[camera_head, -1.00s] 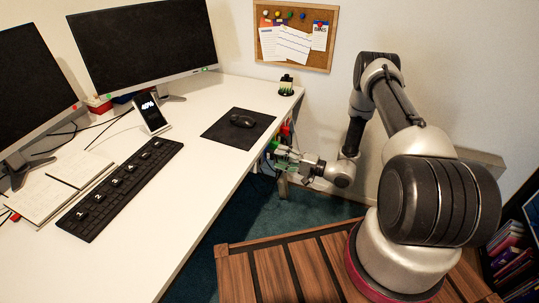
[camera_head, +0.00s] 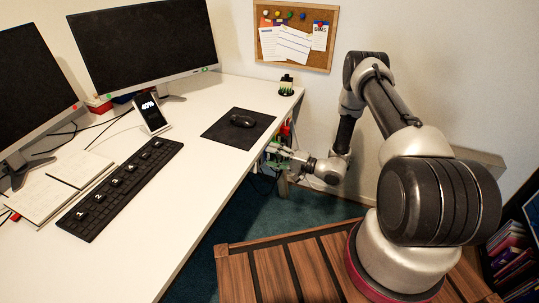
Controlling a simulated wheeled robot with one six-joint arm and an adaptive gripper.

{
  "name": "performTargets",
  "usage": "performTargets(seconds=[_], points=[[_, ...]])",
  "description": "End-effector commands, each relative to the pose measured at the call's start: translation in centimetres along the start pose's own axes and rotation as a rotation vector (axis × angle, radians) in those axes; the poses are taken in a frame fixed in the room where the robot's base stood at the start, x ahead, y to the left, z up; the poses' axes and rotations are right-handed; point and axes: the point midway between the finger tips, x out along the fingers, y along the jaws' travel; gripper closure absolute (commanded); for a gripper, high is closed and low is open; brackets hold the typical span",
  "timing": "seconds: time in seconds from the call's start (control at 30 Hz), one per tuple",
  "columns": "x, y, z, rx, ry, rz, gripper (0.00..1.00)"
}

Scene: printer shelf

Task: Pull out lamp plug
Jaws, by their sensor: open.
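My gripper (camera_head: 274,155) is at the right edge of the white desk (camera_head: 222,188), below the tabletop level. It is open, with its fingers pointing left and partly cut off by the desk edge. Small red and green things (camera_head: 286,130) show just above the gripper, beside the desk's edge. They are too small to tell whether they are plugs. Dark cables (camera_head: 265,178) hang under the desk near the gripper. I cannot make out which item is the lamp plug, and no lamp is clearly visible.
The desk carries two monitors (camera_head: 145,45), a keyboard (camera_head: 120,188), a mouse (camera_head: 242,120) on a dark mat (camera_head: 222,131), and a phone (camera_head: 150,115) on a stand. A corkboard (camera_head: 295,35) hangs on the wall. A wooden slatted platform (camera_head: 275,270) is below.

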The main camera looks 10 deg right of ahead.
Motion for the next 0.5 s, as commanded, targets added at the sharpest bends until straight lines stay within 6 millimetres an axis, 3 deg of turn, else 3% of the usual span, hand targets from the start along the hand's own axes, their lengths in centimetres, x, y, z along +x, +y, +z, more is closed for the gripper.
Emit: performTargets(seconds=[0.43,0.5], points=[[0.0,-0.01,0.0,0.0,0.0,0.0,0.46],[-0.01,-0.01,0.0,0.0,0.0,0.0,0.57]])
